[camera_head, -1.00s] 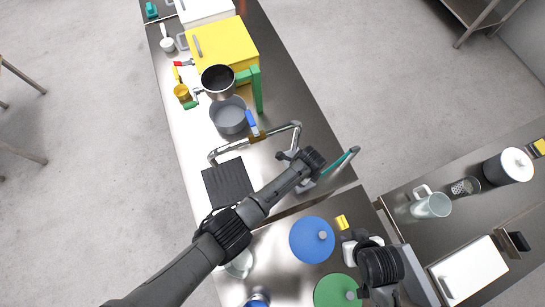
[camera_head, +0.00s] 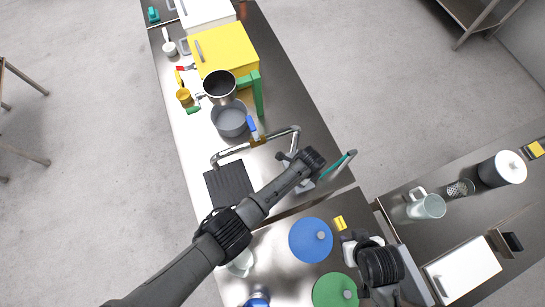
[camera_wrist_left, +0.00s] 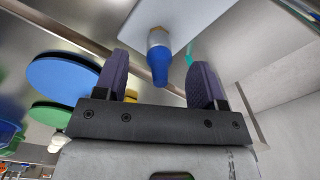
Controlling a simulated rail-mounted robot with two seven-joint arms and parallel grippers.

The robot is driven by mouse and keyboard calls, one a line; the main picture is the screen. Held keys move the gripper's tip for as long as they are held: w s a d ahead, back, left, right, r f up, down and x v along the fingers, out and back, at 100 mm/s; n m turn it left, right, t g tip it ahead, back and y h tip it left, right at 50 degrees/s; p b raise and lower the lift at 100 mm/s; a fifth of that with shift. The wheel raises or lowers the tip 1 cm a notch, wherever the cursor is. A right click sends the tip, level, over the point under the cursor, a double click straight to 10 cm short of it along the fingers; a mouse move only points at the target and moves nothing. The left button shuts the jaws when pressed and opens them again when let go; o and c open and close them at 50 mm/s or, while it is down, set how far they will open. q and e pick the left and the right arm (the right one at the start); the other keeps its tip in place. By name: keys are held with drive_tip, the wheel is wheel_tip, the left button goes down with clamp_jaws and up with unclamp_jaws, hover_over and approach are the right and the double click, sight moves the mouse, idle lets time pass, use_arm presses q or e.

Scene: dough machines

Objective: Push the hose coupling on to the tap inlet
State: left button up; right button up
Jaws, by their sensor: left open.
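The tap (camera_head: 257,142) is a bent metal pipe with a blue lever and a brown block, behind my left gripper. My left gripper (camera_head: 300,168) is over the worktop, partly hidden by its own wrist. In the left wrist view my left gripper (camera_wrist_left: 160,92) is open. A blue fitting with a metal collar (camera_wrist_left: 158,58), apparently the hose coupling, lies beyond and between the fingertips, apart from both. A teal hose-like piece (camera_head: 344,164) stands right of the left gripper. My right gripper (camera_head: 351,247) is near the blue lid; its jaws are unclear.
A blue round lid (camera_head: 310,240) and a green lid (camera_head: 335,291) lie on the near worktop. A dark ribbed mat (camera_head: 228,185), a grey pot (camera_head: 229,118) and a yellow box (camera_head: 223,48) stand left and behind. A side counter holds a glass jug (camera_head: 430,206).

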use_arm(q)
drive_tip(key=shift+r+p, duration=0.35)
drive_tip(key=shift+r, duration=0.05)
